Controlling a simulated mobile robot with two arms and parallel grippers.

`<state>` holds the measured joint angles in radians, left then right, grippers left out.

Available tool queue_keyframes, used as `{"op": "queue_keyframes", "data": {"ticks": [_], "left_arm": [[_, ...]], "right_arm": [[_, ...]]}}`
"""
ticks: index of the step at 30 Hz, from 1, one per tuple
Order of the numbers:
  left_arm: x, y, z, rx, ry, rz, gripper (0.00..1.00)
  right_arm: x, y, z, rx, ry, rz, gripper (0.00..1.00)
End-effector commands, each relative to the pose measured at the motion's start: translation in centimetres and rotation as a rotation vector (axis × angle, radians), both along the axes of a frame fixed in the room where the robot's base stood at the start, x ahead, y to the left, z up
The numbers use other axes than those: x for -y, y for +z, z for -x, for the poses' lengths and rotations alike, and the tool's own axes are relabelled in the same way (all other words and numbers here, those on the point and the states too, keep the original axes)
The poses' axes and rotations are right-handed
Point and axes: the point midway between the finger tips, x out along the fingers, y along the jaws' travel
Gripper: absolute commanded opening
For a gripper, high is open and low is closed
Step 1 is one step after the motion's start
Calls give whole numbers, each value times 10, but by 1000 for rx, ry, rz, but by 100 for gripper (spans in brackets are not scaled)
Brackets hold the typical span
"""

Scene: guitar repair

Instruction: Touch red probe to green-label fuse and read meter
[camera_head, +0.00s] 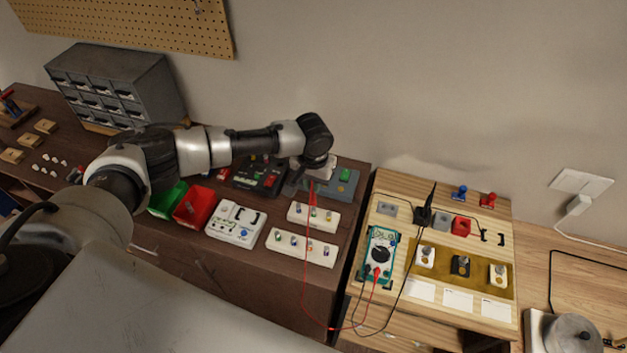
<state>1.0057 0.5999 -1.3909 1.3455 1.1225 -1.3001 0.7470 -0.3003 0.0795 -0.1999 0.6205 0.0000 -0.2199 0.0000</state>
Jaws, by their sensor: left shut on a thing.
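My left arm reaches across from the left, and its gripper (314,177) points down over the right part of the dark bench. It is shut on the red probe (312,192), whose red lead hangs down and loops to the meter. The probe is above the upper white fuse block (299,222); I cannot tell whether its tip touches a fuse. A longer white fuse block (318,261) lies in front with several small fuses. Their label colours are too small to tell apart surely. The teal multimeter (369,265) lies on the light wooden board; its display is unreadable.
A green bin (168,200), a red bin (194,207) and a white device (235,222) stand left of the fuse blocks. A black probe (430,200) stands upright by the meter. A grey drawer cabinet (118,85) is at the back left. A gap separates bench and board.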

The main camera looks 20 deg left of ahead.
Motion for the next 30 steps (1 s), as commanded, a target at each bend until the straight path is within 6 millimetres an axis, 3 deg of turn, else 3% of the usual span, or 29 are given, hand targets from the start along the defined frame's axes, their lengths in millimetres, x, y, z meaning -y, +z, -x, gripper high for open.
{"op": "queue_keyframes", "data": {"ticks": [30], "left_arm": [[0,-9,0,0,0,0,0]], "right_arm": [[0,-4,0,-1,0,0,39]]}}
